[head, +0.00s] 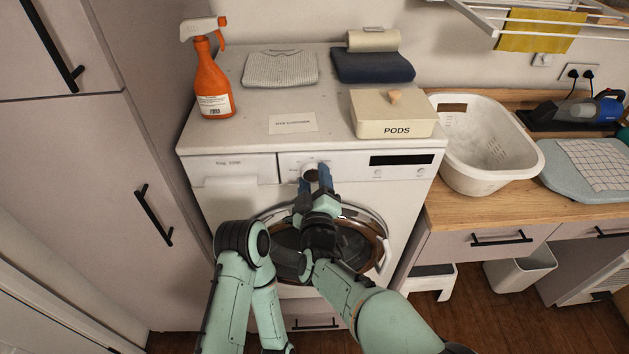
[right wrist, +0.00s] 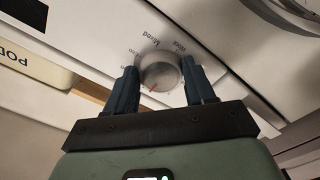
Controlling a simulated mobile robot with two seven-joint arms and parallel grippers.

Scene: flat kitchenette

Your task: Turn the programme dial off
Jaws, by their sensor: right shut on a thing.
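The washing machine (head: 226,206) stands ahead with its round door below the control panel. Its pale programme dial (head: 310,171) is on the panel, partly hidden by my right gripper (head: 318,178). In the right wrist view the round silver dial (right wrist: 160,74) sits between the two blue fingers of my right gripper (right wrist: 163,88), which is shut on its sides. A red mark on the dial points down and left in that view. Printed words such as "Mixed" and "Wool" ring it; other labels are hard to read. My left arm shows in the head view, but its gripper does not.
On the machine top are an orange spray bottle (head: 212,78), folded grey cloth (head: 280,69), dark folded cloth (head: 372,66) and a pods box (head: 392,116). A white basket (head: 481,145) stands on the wooden counter at right. The display (head: 401,160) is right of the dial.

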